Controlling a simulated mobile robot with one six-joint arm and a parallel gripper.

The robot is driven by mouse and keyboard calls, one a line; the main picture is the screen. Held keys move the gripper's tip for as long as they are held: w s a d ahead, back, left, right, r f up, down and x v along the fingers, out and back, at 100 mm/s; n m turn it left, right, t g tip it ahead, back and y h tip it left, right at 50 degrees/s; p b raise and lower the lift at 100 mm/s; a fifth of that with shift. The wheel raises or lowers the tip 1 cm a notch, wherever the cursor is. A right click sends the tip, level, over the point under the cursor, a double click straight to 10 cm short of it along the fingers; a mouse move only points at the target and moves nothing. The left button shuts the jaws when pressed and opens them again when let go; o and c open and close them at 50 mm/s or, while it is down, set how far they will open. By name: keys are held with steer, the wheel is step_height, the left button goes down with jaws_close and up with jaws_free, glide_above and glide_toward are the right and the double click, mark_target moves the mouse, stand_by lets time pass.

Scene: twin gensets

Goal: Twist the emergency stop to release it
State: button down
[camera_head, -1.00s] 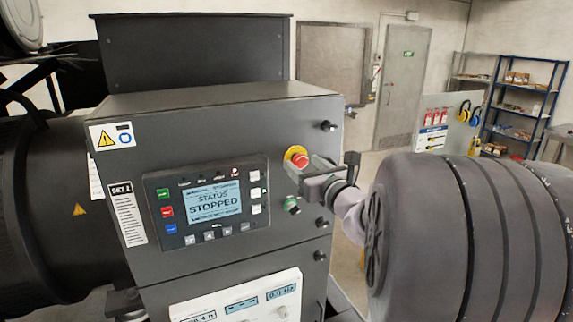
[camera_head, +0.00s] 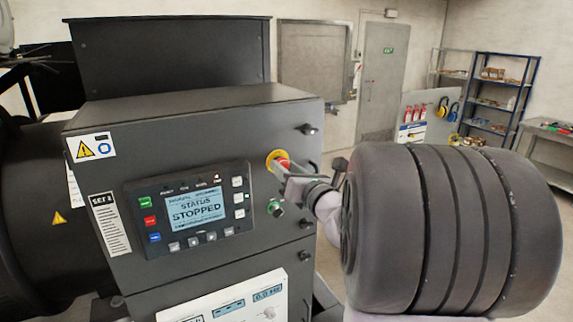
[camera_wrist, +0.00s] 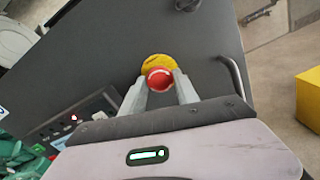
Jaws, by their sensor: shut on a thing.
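The emergency stop (camera_head: 283,162) is a red mushroom button on a yellow backing, on the grey front face of the genset panel, right of the display. In the wrist view the red button (camera_wrist: 159,79) sits between my two fingers, with the yellow disc (camera_wrist: 157,62) behind it. My gripper (camera_head: 288,170) reaches the button from the right and is shut on it; it also shows in the wrist view (camera_wrist: 160,86). In the head view my fingers hide part of the button's lower right. The display (camera_head: 195,209) reads "STATUS STOPPED".
A green-ringed switch (camera_head: 274,207) sits just below the button. Black latches (camera_head: 308,129) and a handle line the panel's right edge. A yellow box (camera_wrist: 309,97) stands on the floor to the right in the wrist view. Shelves and a door are far behind.

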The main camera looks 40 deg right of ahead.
steer(key=m+p, duration=0.2)
steer(key=m, duration=0.1)
steer(key=shift+s+r, duration=0.15)
steer(key=shift+m+p, duration=0.65)
steer(key=shift+m, duration=0.15)
steer(key=c, duration=1)
jaws_free()
steer(key=shift+o, duration=0.4)
steer(key=shift+w, duration=0.2)
steer(key=shift+s, duration=0.1)
